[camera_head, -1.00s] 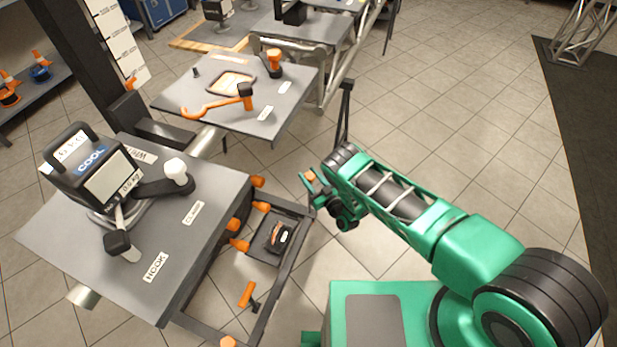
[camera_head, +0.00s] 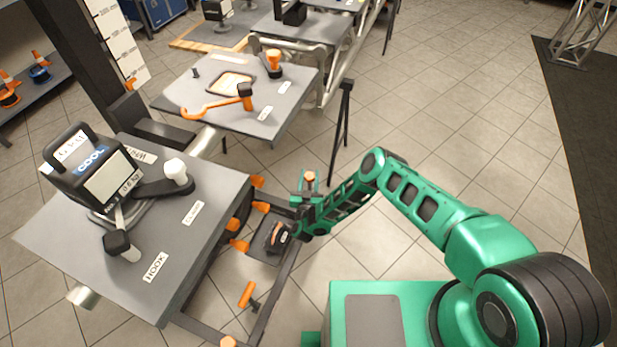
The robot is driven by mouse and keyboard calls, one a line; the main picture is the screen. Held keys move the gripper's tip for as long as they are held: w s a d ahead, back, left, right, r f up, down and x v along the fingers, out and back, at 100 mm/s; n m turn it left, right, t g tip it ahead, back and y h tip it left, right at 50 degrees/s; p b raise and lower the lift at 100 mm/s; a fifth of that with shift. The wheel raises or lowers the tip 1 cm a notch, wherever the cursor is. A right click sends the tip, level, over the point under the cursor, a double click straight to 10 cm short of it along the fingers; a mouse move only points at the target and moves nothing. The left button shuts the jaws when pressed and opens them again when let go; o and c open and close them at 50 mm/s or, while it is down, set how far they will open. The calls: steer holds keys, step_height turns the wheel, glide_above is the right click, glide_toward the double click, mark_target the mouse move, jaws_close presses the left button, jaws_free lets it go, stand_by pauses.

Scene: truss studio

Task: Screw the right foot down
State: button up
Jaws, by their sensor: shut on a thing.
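The right foot appears to be the upright screw with an orange top (camera_head: 310,177) at the far right corner of the low dark frame (camera_head: 285,275). My gripper (camera_head: 307,196) is at that corner, shut on the foot just below its orange top. The fingers are small and dark, and my wrist partly hides the foot's lower part. Where the foot meets the floor cannot be seen.
A grey table (camera_head: 190,240) with a dark weight block (camera_head: 90,165) stands left of the frame. An orange-handled crank (camera_head: 247,294) is at the frame's near part. A second table (camera_head: 240,95) and a black stand (camera_head: 342,125) are behind.

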steer(key=shift+f+m+h, duration=0.15)
steer(key=shift+m+h, duration=0.45)
steer(key=shift+h, duration=0.7)
steer(key=o, duration=1.1)
steer(key=shift+c, duration=0.2)
steer(key=v, duration=1)
steer(key=shift+s, duration=0.4)
steer(key=shift+a, duration=0.1)
